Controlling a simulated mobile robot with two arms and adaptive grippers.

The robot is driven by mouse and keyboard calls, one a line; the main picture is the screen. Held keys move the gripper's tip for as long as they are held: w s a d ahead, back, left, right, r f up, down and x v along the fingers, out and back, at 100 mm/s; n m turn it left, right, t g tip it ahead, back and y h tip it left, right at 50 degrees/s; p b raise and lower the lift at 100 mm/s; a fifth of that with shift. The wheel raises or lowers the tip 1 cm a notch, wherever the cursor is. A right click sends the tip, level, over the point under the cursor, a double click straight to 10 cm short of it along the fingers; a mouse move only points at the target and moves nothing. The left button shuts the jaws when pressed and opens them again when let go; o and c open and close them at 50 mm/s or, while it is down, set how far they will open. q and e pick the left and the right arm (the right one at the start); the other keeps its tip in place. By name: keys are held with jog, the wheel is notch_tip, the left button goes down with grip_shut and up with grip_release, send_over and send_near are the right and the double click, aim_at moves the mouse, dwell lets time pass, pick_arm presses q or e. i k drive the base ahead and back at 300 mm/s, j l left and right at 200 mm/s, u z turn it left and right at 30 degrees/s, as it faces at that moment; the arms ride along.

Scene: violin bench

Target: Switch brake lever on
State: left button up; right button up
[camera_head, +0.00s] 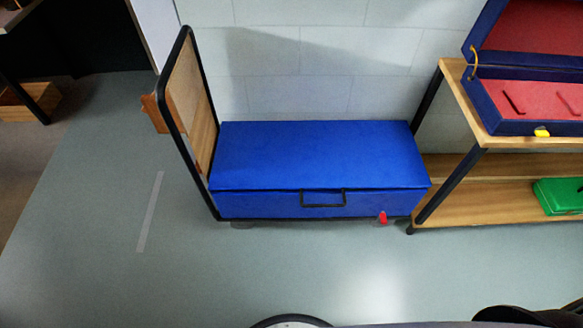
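A small red lever (382,218), which looks like the brake lever, sits low at the front right corner of a trolley. The trolley has a black tube frame (158,88) with a wooden panel at its left end. The lever is small in the picture, and I cannot tell whether it is up or down. A closed blue case (315,155) with a black handle fills the trolley's deck, and the deck is mostly hidden under it. Neither of my grippers shows in the head view.
A wooden shelf unit (475,205) stands right of the trolley. It holds an open blue case with red lining (540,97) on top and a green box (560,196) below. A tiled wall is behind. Grey floor (290,275) in front of the trolley is clear.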

aim_at(381, 217)
jog(key=z, duration=1.25)
